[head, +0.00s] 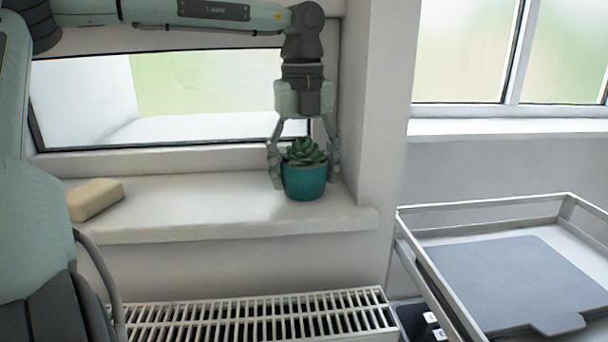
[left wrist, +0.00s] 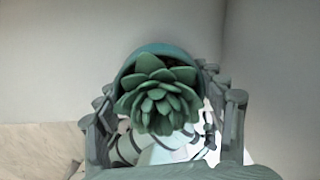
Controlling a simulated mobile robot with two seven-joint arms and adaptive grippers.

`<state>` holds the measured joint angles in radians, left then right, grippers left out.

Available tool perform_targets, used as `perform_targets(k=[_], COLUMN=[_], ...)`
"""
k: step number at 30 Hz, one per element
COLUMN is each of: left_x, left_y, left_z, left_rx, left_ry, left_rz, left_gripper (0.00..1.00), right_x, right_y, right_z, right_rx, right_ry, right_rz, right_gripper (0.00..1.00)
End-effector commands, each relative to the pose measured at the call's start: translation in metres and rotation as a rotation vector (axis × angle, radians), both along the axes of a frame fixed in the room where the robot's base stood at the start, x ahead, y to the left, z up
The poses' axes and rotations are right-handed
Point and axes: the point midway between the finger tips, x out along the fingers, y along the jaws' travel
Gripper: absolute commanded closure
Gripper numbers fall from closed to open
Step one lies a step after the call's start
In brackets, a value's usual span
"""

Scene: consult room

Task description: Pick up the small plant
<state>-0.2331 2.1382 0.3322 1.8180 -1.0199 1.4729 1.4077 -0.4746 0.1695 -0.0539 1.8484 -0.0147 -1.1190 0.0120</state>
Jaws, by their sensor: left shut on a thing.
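The small plant (head: 304,180) is a green succulent in a teal pot, upright at the right end of the window sill. My left gripper (head: 304,178) comes down from above with one finger on each side of the pot and is shut on it. In the left wrist view the succulent (left wrist: 158,95) fills the middle, with the pot's teal rim (left wrist: 150,50) behind it and fingers at both sides. I cannot tell for sure whether the pot's base touches the sill. My right gripper is not in view.
The white sill (head: 190,210) also holds a beige block (head: 95,199) at its left end. A wall pillar (head: 375,110) stands just right of the plant. Below is a white radiator (head: 260,318). A railed cart (head: 510,275) with a grey top stands at the right.

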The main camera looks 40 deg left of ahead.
Motion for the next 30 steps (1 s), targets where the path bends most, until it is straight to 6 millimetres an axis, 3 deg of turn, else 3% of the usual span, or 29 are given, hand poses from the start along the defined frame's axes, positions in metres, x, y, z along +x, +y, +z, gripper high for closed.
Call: perform_targets(k=[3,14,20,27,28,30], left_x=[0.0,-0.002,-0.003,-0.003,-0.011,-0.025], left_y=[0.0,-0.001,-0.001,-0.001,-0.003,-0.008], left_z=[0.001,0.005,0.029,0.075,0.071,0.07], left_rx=[0.0,0.002,0.004,0.004,0.001,-0.001], left_ry=[-0.001,-0.004,-0.006,-0.006,-0.004,-0.005], left_rz=[0.0,0.0,0.001,0.003,-0.001,-0.004], left_gripper=[0.72,0.72,0.72,0.72,0.72,0.72], right_x=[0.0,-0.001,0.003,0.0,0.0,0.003], right_y=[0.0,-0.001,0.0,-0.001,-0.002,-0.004], right_z=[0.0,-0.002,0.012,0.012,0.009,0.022], right_rx=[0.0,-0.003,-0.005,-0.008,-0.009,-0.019], right_ry=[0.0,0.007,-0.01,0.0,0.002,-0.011], right_rz=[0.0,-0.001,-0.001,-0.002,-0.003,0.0], right_gripper=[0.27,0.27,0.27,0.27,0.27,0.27])
